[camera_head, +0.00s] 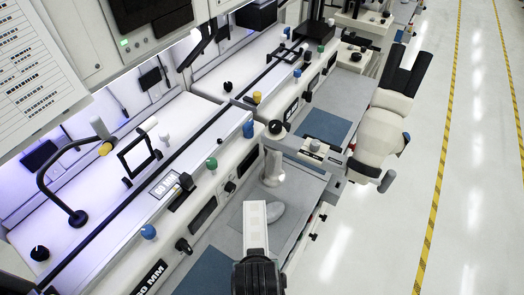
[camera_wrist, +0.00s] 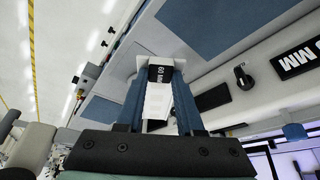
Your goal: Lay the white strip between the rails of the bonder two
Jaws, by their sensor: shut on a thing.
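My gripper (camera_wrist: 160,85) is shut on a white strip (camera_wrist: 157,103) with notched edges, held between two blue fingers in the wrist view. A black patch with white writing, apparently a size in MM, lies at its far end. In the head view my dark gripper is at the bottom, and a white piece (camera_head: 255,225), apparently the strip, extends forward over the near bench. Two bonders stand in a row: the near bonder (camera_head: 215,170) and the one behind it (camera_head: 290,85). Dark rails run along their white decks. I cannot read which is bonder two.
A bent black lamp (camera_head: 55,185), a black frame (camera_head: 138,155) and coloured knobs stand on the near deck. A grey rounded thing lies beside the white piece. A blue mat (camera_head: 326,127) and a white-and-black apparatus (camera_head: 385,130) are farther right. The aisle floor is clear.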

